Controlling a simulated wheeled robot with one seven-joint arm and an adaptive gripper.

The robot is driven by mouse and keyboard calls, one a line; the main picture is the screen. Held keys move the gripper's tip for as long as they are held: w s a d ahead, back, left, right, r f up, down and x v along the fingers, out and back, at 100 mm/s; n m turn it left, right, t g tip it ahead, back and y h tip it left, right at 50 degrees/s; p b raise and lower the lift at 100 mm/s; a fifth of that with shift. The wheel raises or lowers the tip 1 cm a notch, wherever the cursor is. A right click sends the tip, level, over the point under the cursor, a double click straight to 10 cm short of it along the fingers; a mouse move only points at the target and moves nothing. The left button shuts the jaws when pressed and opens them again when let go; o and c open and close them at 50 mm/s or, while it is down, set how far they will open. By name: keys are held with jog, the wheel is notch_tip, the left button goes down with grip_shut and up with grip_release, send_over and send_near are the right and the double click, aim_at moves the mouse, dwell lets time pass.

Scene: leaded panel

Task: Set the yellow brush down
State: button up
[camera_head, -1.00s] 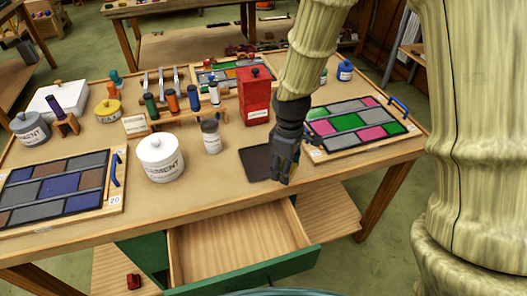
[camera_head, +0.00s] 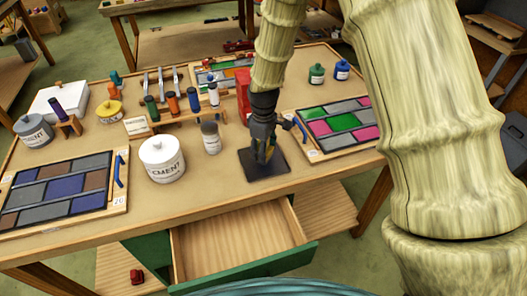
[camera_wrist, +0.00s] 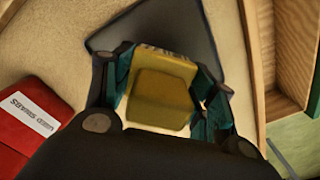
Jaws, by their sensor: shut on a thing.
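My gripper (camera_head: 264,152) points down over a dark square mat (camera_head: 277,170) near the front of the workbench. In the wrist view my gripper (camera_wrist: 158,98) is shut on a yellow block-like thing, the yellow brush (camera_wrist: 162,95), with its fingers on both sides. The dark mat (camera_wrist: 145,30) lies below and behind the brush in the wrist view. I cannot tell whether the brush touches the mat.
A white cement tub (camera_head: 162,162) and a grey-lidded jar (camera_head: 211,140) stand left of the mat. A red box (camera_head: 243,98) is behind my arm. A leaded panel (camera_head: 338,127) lies to the right. An open drawer (camera_head: 240,240) juts out below the front edge.

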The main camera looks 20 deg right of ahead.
jog(key=shift+f, duration=1)
jog(key=shift+f, duration=0.1)
jog(key=o, duration=0.9)
jog(key=shift+r+b, duration=1.4)
jog(key=shift+r, duration=4.75)
